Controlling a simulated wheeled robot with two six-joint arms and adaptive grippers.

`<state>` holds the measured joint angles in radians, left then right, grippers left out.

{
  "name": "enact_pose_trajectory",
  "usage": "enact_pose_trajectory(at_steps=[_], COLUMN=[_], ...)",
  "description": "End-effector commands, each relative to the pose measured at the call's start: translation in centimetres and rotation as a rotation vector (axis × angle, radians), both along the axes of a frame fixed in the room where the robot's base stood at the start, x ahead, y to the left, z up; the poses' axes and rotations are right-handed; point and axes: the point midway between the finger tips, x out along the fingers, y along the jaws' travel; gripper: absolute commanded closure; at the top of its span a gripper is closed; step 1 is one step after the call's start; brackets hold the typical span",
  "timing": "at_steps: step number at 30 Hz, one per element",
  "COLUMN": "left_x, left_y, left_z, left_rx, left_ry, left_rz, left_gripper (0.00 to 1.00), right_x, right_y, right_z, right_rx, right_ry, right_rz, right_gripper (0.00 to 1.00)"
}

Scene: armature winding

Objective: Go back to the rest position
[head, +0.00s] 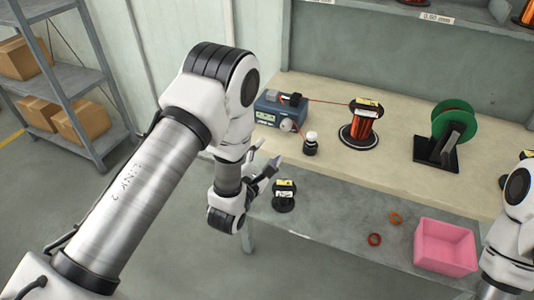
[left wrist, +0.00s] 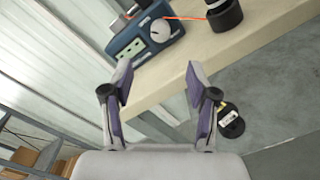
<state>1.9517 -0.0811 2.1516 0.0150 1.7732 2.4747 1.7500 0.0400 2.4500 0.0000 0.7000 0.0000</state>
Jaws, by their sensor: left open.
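My left gripper (head: 265,160) is at the left end of the workbench, its fingers pointing toward the blue device. In the left wrist view the two fingers of the left gripper (left wrist: 157,82) stand wide apart with nothing between them. The blue device (left wrist: 147,40) with a round dial lies beyond the fingertips; it also shows in the head view (head: 266,111). My right arm shows only in part at the right edge of the head view, and its gripper is out of frame.
A copper wire spool (head: 360,130), a dark bottle (head: 310,146) and a green reel (head: 440,122) stand on the bench. Shelving (head: 75,80) stands left.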

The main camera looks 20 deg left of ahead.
Motion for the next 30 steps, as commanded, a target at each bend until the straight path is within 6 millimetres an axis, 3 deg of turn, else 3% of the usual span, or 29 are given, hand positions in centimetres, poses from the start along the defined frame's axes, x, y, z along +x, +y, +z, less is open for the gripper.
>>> enact_pose_trajectory(at_steps=[12,16,19,23,26,30], left_x=[-0.1,-1.4,-4.4,-10.5,-15.7,-23.5], left_y=[0.0,0.9,2.1,3.3,3.8,4.0], left_z=[0.0,-1.2,-4.6,-10.7,-14.3,-17.3], left_rx=[0.0,-0.006,0.024,0.383,0.704,1.139], left_ry=[0.001,0.061,0.218,0.543,0.754,0.946], left_rz=[0.0,0.018,0.042,-0.037,-0.217,-0.644], left_gripper=[0.41,0.41,0.41,0.41,0.41,0.41], right_x=[0.0,0.0,0.0,0.0,0.0,0.0], right_y=[0.0,0.0,0.0,0.0,0.0,0.0], right_z=[0.0,1.6,2.6,3.6,4.0,4.4], right_rx=[0.0,0.0,0.0,0.0,0.0,0.0], right_ry=[0.0,0.0,0.0,0.0,0.0,0.0], right_rz=[0.0,0.0,0.0,0.0,0.0,0.0], right_gripper=[0.6,0.6,0.6,0.6,0.6,0.6])
